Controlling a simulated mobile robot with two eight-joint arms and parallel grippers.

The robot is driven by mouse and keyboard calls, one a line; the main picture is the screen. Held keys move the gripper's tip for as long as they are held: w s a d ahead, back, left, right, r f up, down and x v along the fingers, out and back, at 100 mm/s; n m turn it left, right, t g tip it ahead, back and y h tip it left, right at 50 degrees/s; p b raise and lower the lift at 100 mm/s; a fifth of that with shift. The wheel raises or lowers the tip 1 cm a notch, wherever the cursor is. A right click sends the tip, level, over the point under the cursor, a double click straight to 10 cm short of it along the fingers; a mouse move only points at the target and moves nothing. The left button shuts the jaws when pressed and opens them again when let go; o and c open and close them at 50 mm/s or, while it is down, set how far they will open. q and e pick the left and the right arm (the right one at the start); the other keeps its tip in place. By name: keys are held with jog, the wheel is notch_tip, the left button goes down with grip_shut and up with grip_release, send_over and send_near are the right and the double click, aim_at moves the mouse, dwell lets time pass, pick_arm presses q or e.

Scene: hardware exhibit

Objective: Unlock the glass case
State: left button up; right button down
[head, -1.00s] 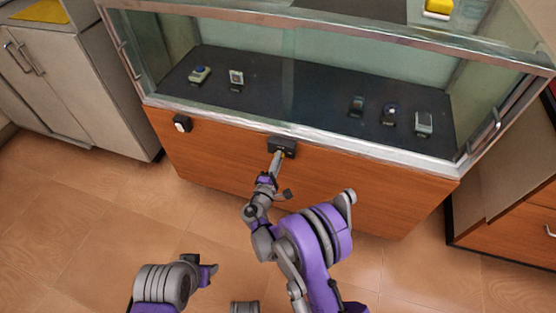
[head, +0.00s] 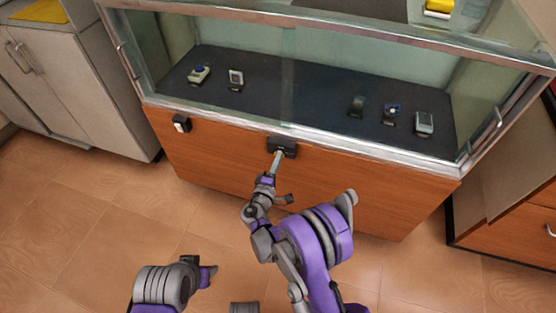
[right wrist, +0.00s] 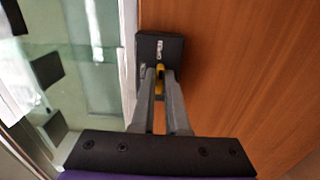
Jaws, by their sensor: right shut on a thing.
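The glass case (head: 365,165) has a wooden front with a metal-edged glass display above it. A black lock box (head: 283,146) sits on the front just below the glass; it also fills the top middle of the right wrist view (right wrist: 174,46), with a small pale marking. My right gripper (head: 278,158) is shut on a small yellow key (right wrist: 159,82), its fingertips at the lock box. The key's far end is at the box face; how deep it sits, I cannot tell.
A second small black holder with a white face (head: 181,123) is on the wooden front at left. Several watches on stands, such as one (head: 424,123), are inside the glass. A grey cabinet (head: 75,85) stands at left. The floor (head: 90,220) is clear.

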jog(key=c, duration=0.9)
grip_release()
jog(key=shift+s, duration=0.15)
jog(key=p+v, duration=0.1)
jog(key=v, duration=0.9)
jog(key=shift+s+a, duration=0.1)
jog(key=shift+s, duration=0.2)
